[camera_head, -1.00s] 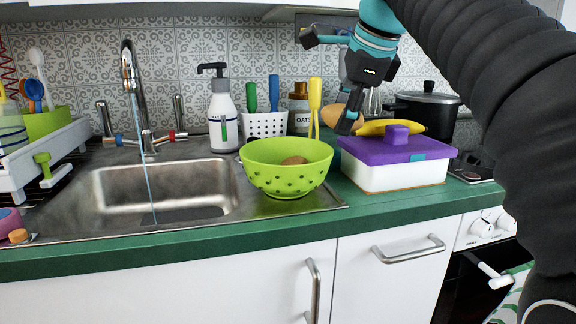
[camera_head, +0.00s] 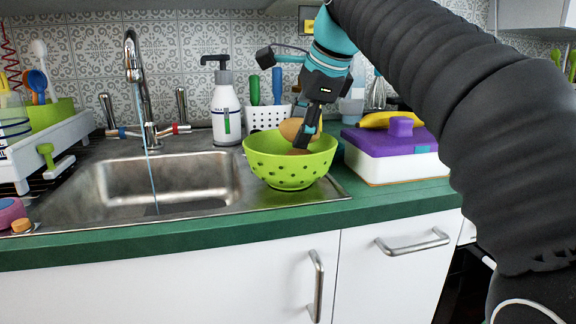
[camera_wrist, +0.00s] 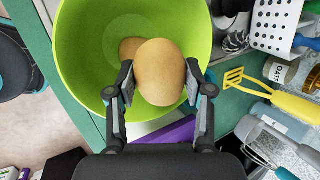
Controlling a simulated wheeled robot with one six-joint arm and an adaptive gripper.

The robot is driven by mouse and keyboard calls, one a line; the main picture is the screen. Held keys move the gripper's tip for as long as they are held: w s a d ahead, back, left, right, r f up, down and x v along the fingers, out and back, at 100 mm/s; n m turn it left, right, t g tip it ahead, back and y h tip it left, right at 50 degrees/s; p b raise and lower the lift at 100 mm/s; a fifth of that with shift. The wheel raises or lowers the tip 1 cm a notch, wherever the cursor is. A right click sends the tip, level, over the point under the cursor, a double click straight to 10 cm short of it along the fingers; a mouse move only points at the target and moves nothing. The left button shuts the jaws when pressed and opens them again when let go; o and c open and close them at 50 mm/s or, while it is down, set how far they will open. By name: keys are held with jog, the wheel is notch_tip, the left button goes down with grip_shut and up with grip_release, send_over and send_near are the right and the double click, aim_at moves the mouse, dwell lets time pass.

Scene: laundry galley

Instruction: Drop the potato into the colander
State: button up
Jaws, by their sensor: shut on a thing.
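A green colander (camera_head: 274,172) stands on the right edge of the sink's rim and fills much of the upper wrist view (camera_wrist: 84,48). My gripper (camera_head: 308,137) is over the colander's right side, pointing down. In the wrist view my gripper (camera_wrist: 160,85) is shut on a tan potato (camera_wrist: 160,72), with one finger on each side. The held potato shows partly behind the fingers in the head view (camera_head: 290,128). Another brown, rounded thing (camera_wrist: 129,47) lies inside the colander, partly hidden by the held potato.
A soap bottle (camera_head: 225,110) and a white utensil holder (camera_head: 262,116) stand behind. The sink basin (camera_head: 165,185) is left, with the faucet (camera_head: 137,90).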

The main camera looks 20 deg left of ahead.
jog(key=shift+f, duration=0.4)
jog(key=o, duration=1.3)
jog(key=shift+r, duration=0.1)
jog(key=shift+v, duration=3.7)
